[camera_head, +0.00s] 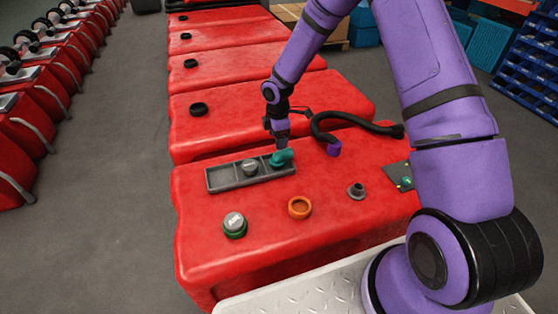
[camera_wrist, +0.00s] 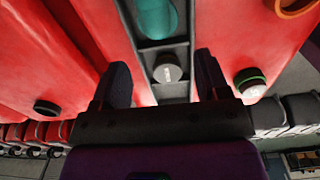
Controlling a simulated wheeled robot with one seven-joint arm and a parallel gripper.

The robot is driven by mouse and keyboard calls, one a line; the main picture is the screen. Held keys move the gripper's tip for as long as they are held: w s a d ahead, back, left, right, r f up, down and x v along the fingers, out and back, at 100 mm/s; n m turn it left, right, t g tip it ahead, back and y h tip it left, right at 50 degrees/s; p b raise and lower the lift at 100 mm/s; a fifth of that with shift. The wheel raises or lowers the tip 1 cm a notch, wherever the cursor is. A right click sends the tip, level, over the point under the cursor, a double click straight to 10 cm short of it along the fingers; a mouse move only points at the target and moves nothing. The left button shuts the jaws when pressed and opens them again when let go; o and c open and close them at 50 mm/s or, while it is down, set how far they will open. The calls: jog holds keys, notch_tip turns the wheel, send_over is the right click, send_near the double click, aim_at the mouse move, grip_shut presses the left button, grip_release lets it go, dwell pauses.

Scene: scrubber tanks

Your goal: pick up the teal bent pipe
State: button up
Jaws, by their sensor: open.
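The teal bent pipe (camera_head: 282,158) lies at the right end of a grey divided tray (camera_head: 222,185) on the nearest red tank. My gripper (camera_head: 279,145) points down just above and behind the pipe in the head view; its fingers are too small there to show contact. In the wrist view, the teal pipe (camera_wrist: 156,17) shows as a rounded piece at the top edge, cut off by the frame. My gripper (camera_wrist: 160,62) is open there, its two fingers apart on either side of the tray, with nothing held between them.
A grey cap (camera_head: 250,168) sits in the tray's middle compartment. A black hose (camera_head: 345,122) with a purple end (camera_head: 334,149) curves to the right.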

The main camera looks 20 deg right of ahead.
aim_at(278, 152)
jog(key=f, duration=0.7)
jog(key=shift+w+d+f, duration=0.1)
jog(key=shift+w+f, duration=0.1)
jog(key=shift+f, duration=0.15)
jog(key=c, duration=1)
